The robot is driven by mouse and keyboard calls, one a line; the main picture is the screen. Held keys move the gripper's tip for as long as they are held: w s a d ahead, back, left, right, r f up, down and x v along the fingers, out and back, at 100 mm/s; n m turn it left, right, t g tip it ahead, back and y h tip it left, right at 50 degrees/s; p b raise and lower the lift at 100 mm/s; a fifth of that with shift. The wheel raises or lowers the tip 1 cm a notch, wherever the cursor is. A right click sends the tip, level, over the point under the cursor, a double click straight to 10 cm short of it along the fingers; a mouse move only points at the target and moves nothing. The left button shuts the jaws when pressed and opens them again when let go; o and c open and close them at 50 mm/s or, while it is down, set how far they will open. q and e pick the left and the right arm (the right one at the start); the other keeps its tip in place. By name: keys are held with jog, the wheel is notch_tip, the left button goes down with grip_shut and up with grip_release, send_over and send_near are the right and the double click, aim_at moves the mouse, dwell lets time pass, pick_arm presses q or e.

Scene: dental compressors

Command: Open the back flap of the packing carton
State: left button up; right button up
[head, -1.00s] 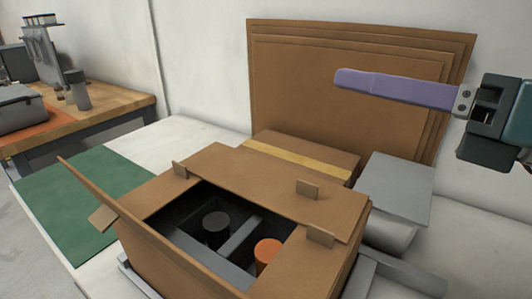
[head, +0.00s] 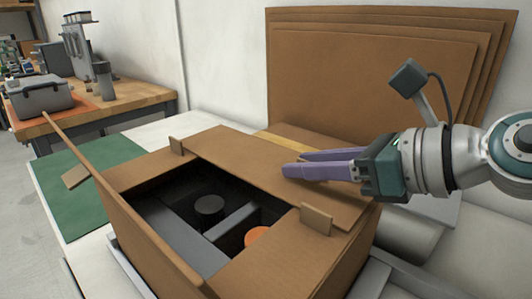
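The brown packing carton (head: 330,275) stands on the white bench. Its back flap (head: 228,152) lies flat over the rear of the opening. One flap (head: 112,205) at the front left stands up. My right gripper (head: 294,164), with purple fingers, reaches in from the right, low over the right part of the back flap. The small tab seen there earlier is hidden behind the fingers, so I cannot tell whether they hold it. Another tab (head: 317,219) stands on the right side and one (head: 176,145) at the back left. My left gripper is out of view.
Inside the carton are a dark round part (head: 209,205) and an orange one (head: 256,235). Flat cardboard sheets (head: 370,75) lean on the wall behind. A green mat (head: 65,205) lies left of the carton. A wooden workbench (head: 130,106) stands farther left.

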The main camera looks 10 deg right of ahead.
jog(key=shift+w+a, duration=0.1)
jog(key=shift+w, duration=0.05)
jog(key=shift+c, duration=0.2)
grip_shut()
dwell(1.2)
